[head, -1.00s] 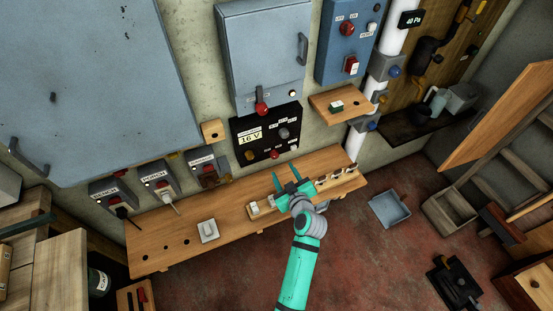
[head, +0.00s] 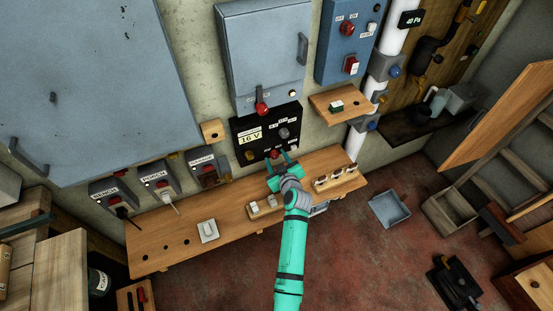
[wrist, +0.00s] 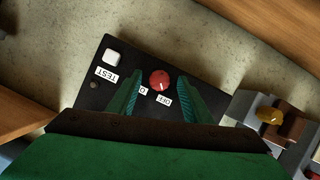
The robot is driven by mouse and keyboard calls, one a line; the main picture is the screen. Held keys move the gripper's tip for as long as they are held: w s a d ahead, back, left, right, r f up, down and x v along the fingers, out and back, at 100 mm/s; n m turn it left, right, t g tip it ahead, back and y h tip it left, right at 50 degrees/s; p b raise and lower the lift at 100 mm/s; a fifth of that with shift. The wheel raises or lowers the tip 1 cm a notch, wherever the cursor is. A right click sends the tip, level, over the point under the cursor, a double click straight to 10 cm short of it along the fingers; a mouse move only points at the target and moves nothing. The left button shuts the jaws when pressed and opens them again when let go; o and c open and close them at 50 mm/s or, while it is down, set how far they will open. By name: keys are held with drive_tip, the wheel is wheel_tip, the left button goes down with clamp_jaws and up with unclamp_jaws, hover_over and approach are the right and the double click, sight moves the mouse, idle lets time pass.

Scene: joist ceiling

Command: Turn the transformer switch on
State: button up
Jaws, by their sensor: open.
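The transformer is a black panel (head: 241,136) on the wall with a "16 V" display and a dark upper knob (head: 284,133). Its red rotary switch (head: 274,154) sits low on the panel. In the wrist view the red switch (wrist: 160,79) has a white pointer line directed toward the "OFF" label (wrist: 164,101). My gripper (head: 280,160) is open at the panel's lower edge. In the wrist view its green fingers (wrist: 158,92) stand on either side of the switch, apart from it. Part of the other position's label is hidden by the left finger.
A wooden shelf (head: 183,229) with small blocks and a white switch (head: 208,230) runs below the panel. A grey cabinet (head: 262,55) with a red-knobbed lever hangs above. Several labelled sockets are to the left. In the wrist view a white TEST button (wrist: 113,58) is beside the switch.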

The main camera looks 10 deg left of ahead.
drive_tip(key=c, duration=1.1)
drive_tip(key=shift+o, duration=0.2)
drive_tip(key=m+y, duration=0.1)
drive_tip(key=m+g, duration=0.1)
drive_tip(key=m, duration=0.1)
drive_tip(key=shift+w+d+y, duration=0.15)
drive_tip(key=shift+d+y, duration=0.05)
drive_tip(key=shift+y, duration=0.2)
drive_tip(key=shift+d+m+g+y, duration=0.1)
drive_tip(key=shift+m+g+y, duration=0.55)
drive_tip(key=shift+m, duration=0.55)
drive_tip(key=m+y, duration=0.2)
drive_tip(key=m, duration=0.1)
drive_tip(key=shift+w+d+f, duration=0.1)
drive_tip(key=shift+f+m+g+y, duration=0.1)
drive_tip(key=shift+m+g+y, duration=0.15)
drive_tip(key=shift+m+y, duration=0.85)
drive_tip(key=shift+m+h, duration=0.25)
drive_tip(key=shift+m, duration=0.05)
